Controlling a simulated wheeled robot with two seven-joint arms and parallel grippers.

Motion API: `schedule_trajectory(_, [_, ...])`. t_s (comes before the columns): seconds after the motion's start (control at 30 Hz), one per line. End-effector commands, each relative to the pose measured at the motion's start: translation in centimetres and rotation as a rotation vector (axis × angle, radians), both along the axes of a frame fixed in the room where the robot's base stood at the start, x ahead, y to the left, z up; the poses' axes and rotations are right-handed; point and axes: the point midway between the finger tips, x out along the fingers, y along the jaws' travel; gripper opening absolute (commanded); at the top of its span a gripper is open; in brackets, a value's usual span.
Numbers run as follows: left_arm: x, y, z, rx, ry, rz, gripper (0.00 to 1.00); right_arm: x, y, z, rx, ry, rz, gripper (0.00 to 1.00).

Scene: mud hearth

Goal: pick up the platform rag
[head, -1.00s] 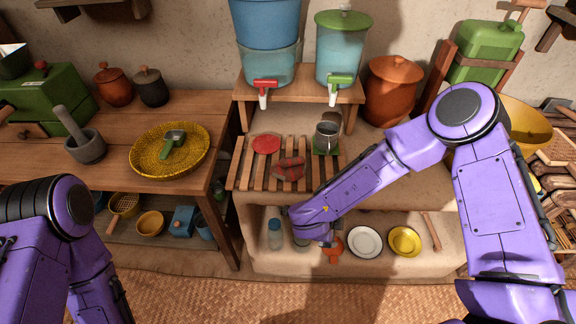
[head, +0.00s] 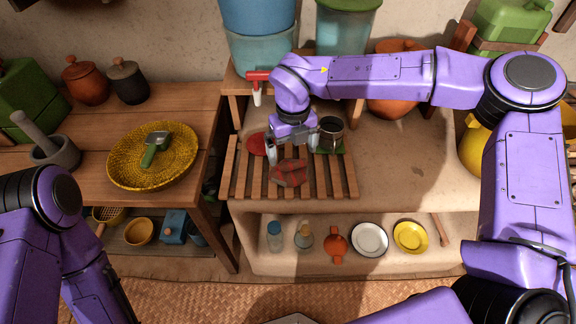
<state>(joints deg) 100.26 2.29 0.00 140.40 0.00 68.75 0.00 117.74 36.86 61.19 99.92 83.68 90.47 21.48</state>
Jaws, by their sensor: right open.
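The platform rag (head: 289,173) is a crumpled reddish cloth with dark bands, lying on the wooden slatted rack on the mud platform. My right gripper (head: 291,155) hangs just above and behind the rag, pointing down, its fingers apart on either side. It is open and holds nothing; I cannot tell whether it touches the cloth. My left arm (head: 40,215) shows at the lower left, but its gripper is out of view.
A metal mug (head: 331,131) on a green mat stands right of my right gripper. A red disc (head: 258,144) lies on the slatted rack (head: 245,180) to the left. Water containers with a red tap (head: 258,77) stand behind. Bare platform (head: 410,175) is at right.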

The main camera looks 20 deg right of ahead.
Motion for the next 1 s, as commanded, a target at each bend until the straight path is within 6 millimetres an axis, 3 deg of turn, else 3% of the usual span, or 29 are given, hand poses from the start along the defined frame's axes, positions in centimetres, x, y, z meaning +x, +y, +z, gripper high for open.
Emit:
schedule_trajectory(0.4, [0.0, 0.0, 1.2, 0.0, 0.0, 0.0, 0.44, 0.9, -0.1, -6.2, -0.002, 0.0, 0.003, 1.0])
schedule_trajectory(0.67, [0.0, 0.0, 1.1, 0.0, 0.0, 0.0, 0.44, 1.0, 0.0, -6.9, -0.002, -0.002, 0.004, 1.0])
schedule_trajectory(0.7, [0.0, 0.0, 1.1, 0.0, 0.0, 0.0, 0.44, 1.0, 0.0, -6.9, -0.002, -0.002, 0.004, 0.94])
schedule_trajectory(0.87, [0.0, 0.0, 1.1, 0.0, 0.0, 0.0, 0.44, 1.0, 0.0, -6.9, -0.003, -0.002, 0.004, 0.41])
schedule_trajectory(1.0, [0.0, 0.0, 1.1, 0.0, 0.0, 0.0, 0.44, 1.0, 0.0, -6.9, -0.003, -0.002, 0.005, 0.35])
